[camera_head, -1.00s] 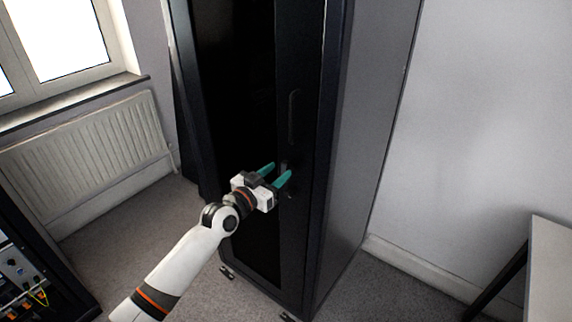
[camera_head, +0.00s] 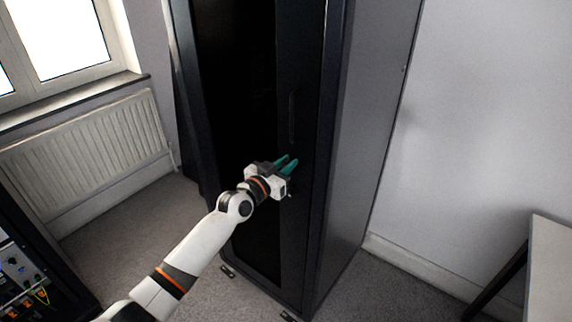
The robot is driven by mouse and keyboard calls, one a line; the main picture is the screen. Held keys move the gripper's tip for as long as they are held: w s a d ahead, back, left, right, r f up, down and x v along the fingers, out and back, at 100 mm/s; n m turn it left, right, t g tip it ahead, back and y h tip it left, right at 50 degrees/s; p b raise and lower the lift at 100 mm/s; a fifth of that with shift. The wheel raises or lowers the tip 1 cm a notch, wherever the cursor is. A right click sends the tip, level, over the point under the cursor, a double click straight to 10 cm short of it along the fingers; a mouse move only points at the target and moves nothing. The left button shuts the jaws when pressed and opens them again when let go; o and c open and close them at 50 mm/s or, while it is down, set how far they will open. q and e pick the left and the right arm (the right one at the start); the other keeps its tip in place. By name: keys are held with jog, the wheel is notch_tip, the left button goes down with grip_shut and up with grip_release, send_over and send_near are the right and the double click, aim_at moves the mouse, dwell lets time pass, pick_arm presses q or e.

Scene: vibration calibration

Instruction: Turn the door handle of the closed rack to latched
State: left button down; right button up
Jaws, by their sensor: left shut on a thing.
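The tall black rack (camera_head: 308,225) stands in the middle of the head view with its door (camera_head: 255,95) closed. My left gripper (camera_head: 288,162) comes in from the lower left at the right side of the door. Its teal fingers are close together, shut on the door handle, which is small, dark and mostly hidden by the fingers and the gripper body. I cannot tell the handle's angle. A long dark vertical recess (camera_head: 293,117) lies just above the fingers. My right gripper is not in view.
A radiator (camera_head: 85,150) and window are on the left. A dark equipment unit with cables (camera_head: 25,280) stands at the lower left. A pale table (camera_head: 551,265) is at the lower right. Grey carpet shows on both sides of the rack.

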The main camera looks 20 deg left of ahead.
pick_arm(q)
jog(key=shift+n, duration=0.3)
jog(key=n, duration=0.1)
jog(key=n+b, duration=0.1)
jog(key=n, duration=0.1)
jog(key=shift+w+a+f, duration=0.1)
jog(key=shift+a+f, duration=0.05)
jog(key=shift+a, duration=0.2)
jog(key=n, duration=0.3)
jog(key=n+b, duration=0.1)
jog(key=n, duration=0.1)
jog(key=shift+w+a+f, duration=0.15)
jog(key=shift+a+f, duration=0.05)
jog(key=shift+a, duration=0.15)
jog(key=shift+w+a+f+n, duration=0.1)
jog(key=shift+f+n, duration=0.15)
jog(key=shift+n, duration=1.3)
jog(key=shift+s+a+f+n, duration=0.15)
jog(key=shift+f+n, duration=0.1)
jog(key=shift+n, duration=1.25)
jog(key=shift+w+a+f+n, duration=0.15)
jog(key=shift+f+n, duration=0.1)
jog(key=shift+n, duration=1.3)
jog(key=shift+d, duration=0.1)
jog(key=c, duration=1.3)
grip_release()
